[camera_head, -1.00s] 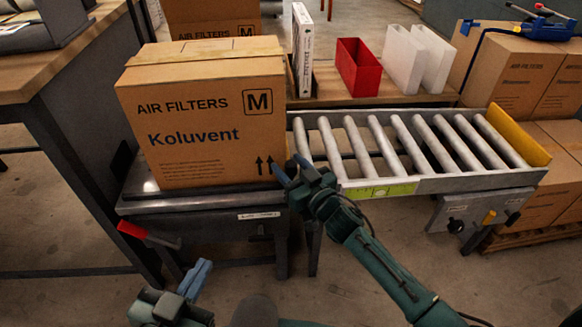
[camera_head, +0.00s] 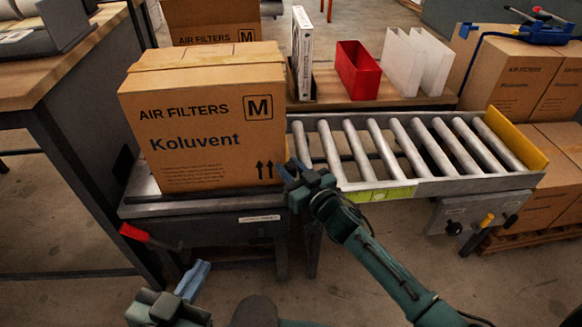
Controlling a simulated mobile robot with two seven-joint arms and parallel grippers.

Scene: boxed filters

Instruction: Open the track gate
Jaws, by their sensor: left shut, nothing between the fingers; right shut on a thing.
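The roller track (camera_head: 375,187) has grey rollers and a yellow plate (camera_head: 517,140) across its far right end. I cannot clearly make out a separate gate at its left end. My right gripper (camera_head: 291,172) is at that left end, by the lower right front corner of the carton (camera_head: 200,150). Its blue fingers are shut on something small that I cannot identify. A yellow-tipped lever (camera_head: 487,220) and a dark knob (camera_head: 454,228) are on the panel under the track. My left gripper (camera_head: 194,281) is shut and empty, low in front of the table.
The Koluvent carton stands on a metal table (camera_head: 222,209) left of the track. A red-handled lever (camera_head: 134,232) sticks out at the table's left. Behind the track are a red bin (camera_head: 358,70), white holders and a white-sided pack (camera_head: 303,55). Cartons (camera_head: 512,75) stand at right.

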